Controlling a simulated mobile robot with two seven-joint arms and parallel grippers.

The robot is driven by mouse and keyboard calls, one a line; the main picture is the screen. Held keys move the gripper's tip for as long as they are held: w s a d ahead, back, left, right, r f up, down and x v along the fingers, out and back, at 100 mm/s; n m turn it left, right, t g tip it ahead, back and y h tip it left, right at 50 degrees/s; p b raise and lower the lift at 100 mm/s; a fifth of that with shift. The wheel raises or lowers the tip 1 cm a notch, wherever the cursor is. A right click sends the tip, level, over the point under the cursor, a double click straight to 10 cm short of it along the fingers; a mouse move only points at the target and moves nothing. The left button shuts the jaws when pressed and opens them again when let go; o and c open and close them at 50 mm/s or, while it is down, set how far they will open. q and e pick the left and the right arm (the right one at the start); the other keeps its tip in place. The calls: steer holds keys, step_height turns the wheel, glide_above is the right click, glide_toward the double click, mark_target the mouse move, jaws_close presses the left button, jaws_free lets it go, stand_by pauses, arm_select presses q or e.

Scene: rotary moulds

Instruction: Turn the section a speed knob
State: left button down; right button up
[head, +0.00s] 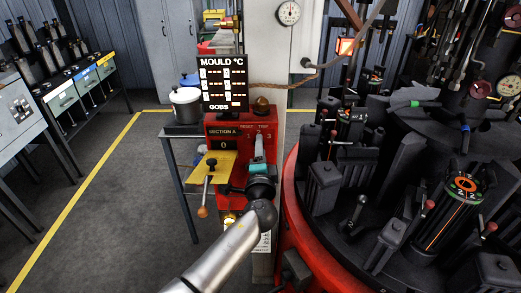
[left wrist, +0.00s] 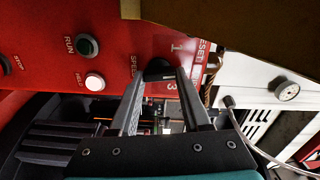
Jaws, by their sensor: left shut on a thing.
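The section A speed knob is a small black knob (left wrist: 158,67) on the red panel, beside the SPEED lettering and the numbers 1 and 3 in the left wrist view. My left gripper (left wrist: 160,76) has its two fingers on either side of the knob and is shut on it. In the head view the left gripper (head: 259,147) reaches the front of the red section A box (head: 222,128), and the knob is hidden behind it. The knob's exact setting cannot be read. My right gripper is not in view.
A green-black button (left wrist: 87,46) and a white button (left wrist: 94,81) sit beside the knob. A yellow plate (head: 222,160) and a wooden-ended lever (head: 203,211) are left of my gripper. The display (head: 223,85) stands above. The round mould machine (head: 310,240) is close on the right.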

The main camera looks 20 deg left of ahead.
arm_select(q)
steer(key=shift+m, duration=0.7)
steer(key=shift+c, duration=1.8)
jaws_free()
steer(key=shift+s, duration=0.1)
steer(key=v, duration=1.5)
steer(key=shift+b, duration=0.4)
